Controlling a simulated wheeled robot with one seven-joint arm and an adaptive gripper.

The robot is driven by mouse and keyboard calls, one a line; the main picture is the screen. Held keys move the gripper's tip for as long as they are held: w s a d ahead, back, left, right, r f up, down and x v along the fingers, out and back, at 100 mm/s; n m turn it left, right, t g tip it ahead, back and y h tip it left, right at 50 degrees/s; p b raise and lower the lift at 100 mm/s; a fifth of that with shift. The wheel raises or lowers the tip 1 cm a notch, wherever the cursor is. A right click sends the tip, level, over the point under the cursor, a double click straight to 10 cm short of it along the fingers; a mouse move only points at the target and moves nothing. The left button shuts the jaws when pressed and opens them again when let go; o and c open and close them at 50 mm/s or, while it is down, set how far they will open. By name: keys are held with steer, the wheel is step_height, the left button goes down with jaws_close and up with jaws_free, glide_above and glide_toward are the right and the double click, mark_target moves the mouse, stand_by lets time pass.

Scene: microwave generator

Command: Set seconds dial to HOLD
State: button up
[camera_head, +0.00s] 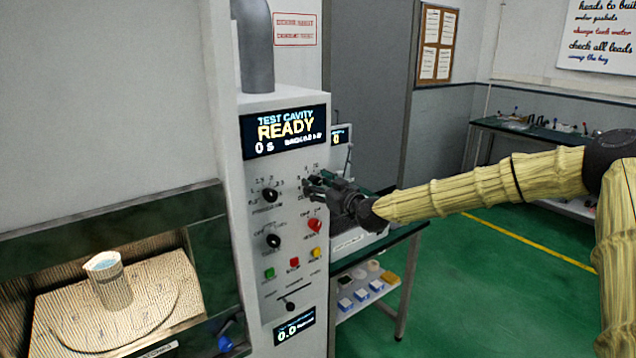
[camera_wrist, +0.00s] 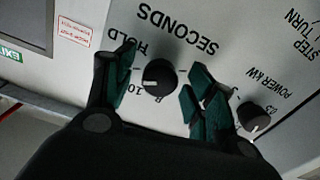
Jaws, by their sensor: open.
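The seconds dial (camera_wrist: 161,78) is a round black knob on the grey panel, seen upside down in the wrist view under the SECONDS lettering. Its white mark points left in that view, toward the side with the "10" label; the HOLD label (camera_wrist: 126,40) is at the upper left. My gripper (camera_wrist: 163,70) is open, with one green-padded finger on each side of the dial; I cannot tell whether either finger touches it. In the head view my gripper (camera_head: 316,186) is at the upper right of the control panel and hides the dial.
The panel display (camera_head: 285,131) reads READY and 0 S. The power dial (camera_wrist: 254,117) lies close to the right finger in the wrist view. Other knobs (camera_head: 270,195) and a red button (camera_head: 314,225) are nearby. A beaker (camera_head: 109,281) stands in the open cavity.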

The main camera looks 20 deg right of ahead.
steer(key=shift+w, duration=0.1)
steer(key=c, duration=1)
steer(key=shift+c, duration=0.2)
steer(key=shift+f+b, duration=0.1)
steer(key=shift+b, duration=0.25)
steer(key=shift+m+b, duration=4.5)
steer(key=shift+b, duration=1.2)
